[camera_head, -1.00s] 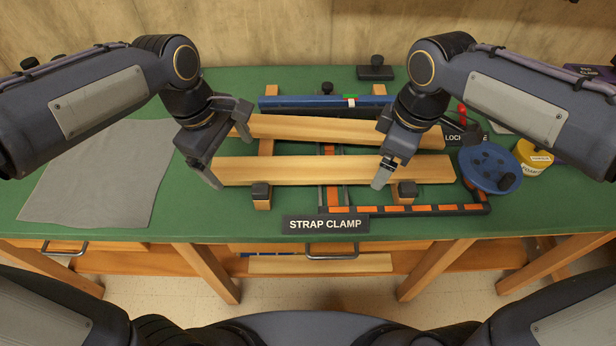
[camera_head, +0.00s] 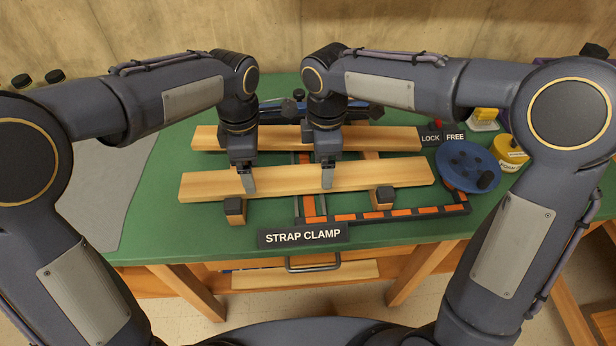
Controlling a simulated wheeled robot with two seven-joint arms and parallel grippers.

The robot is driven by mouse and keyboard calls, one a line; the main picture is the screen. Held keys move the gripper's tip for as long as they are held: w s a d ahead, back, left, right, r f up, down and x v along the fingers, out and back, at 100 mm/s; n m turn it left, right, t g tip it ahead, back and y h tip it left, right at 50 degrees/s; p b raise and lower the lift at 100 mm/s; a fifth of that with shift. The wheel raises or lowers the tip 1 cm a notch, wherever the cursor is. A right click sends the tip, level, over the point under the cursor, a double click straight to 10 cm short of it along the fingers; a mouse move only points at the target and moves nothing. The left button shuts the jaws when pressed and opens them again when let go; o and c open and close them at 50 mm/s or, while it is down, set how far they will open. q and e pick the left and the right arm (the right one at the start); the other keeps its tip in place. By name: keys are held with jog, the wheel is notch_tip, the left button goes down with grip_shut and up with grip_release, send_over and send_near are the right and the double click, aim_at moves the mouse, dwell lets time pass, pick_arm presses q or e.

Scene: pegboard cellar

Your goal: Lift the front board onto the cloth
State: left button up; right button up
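The front board (camera_head: 287,178) is a long pale wooden plank lying across the clamp, just behind two black-capped blocks. My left gripper (camera_head: 247,179) is over its left-middle part, and my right gripper (camera_head: 328,176) is near its middle. One finger of each points down across the board's face. Each gripper's other finger is hidden, so I cannot tell whether either is closed on the wood. The grey cloth (camera_head: 105,205) lies flat on the left side of the bench, partly hidden by my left arm.
A back board (camera_head: 390,139) lies behind the front one. A blue wheel (camera_head: 465,163) and a yellow pot (camera_head: 511,152) stand at the right. The STRAP CLAMP sign (camera_head: 303,236) is at the front edge. Green bench top (camera_head: 160,235) is clear between boards and cloth.

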aim_at(308, 179)
pick_arm(q)
jog(key=shift+f, duration=2.25)
pick_arm(e)
jog(key=shift+f, duration=2.3)
pick_arm(q)
jog(key=c, duration=1.3)
pick_arm(e)
jog(key=c, duration=1.3)
